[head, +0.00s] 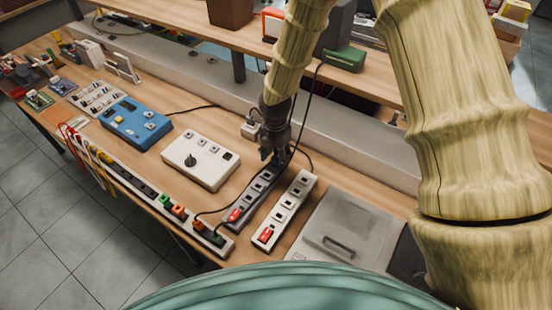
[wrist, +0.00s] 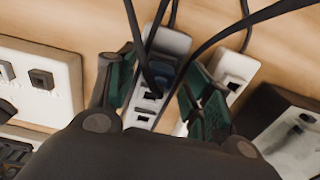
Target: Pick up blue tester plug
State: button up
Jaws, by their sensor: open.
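The blue plug (wrist: 162,72) is dark blue and sits in the far end of a power strip (wrist: 142,112), with a dark cable running up from it. In the head view a dark bluish bit at my fingertips (head: 284,158) may be the same plug, mostly hidden by my gripper. My gripper (wrist: 157,68) is open, pointing down, with one green-padded finger on each side of the strip and plug. The gripper also shows in the head view (head: 275,153) over the strip's far end. Whether the fingers touch the plug, I cannot tell.
A second white power strip (head: 285,208) lies just right. A white box with a knob (head: 201,161) and a blue box (head: 135,123) stand left. A grey case (head: 350,238) is at right. Dark cables (wrist: 215,38) cross near my right finger. A long strip with coloured plugs (head: 150,190) lines the front edge.

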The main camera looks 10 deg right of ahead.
jog(key=shift+f, duration=0.65)
jog(key=c, duration=1.1)
jog(key=shift+o, duration=0.2)
